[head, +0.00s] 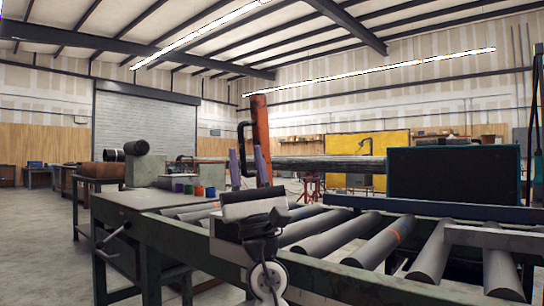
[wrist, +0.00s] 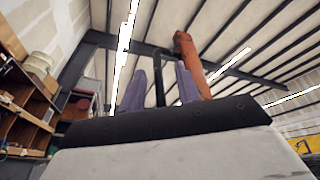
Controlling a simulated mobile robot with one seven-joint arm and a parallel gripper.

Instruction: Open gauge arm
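The gauge arm (head: 261,130) is an orange bar standing nearly upright behind the roller table, leaning slightly. A black bracket-shaped handle (head: 241,137) sticks out from its left side. In the wrist view the orange arm (wrist: 191,62) is at upper centre right, and the handle (wrist: 160,75) is a dark upright bar. My gripper (head: 246,167) points up with its two purple fingers apart. In the wrist view the handle shows in the gap between my fingers (wrist: 160,88), with space on each side. I cannot tell whether it lies between the fingertips or beyond them. The arm's lower end is partly hidden.
A roller table (head: 335,237) spans the front. A long grey pipe (head: 330,163) runs level to the right of the arm, towards a black box (head: 440,175). The space above my gripper looks free.

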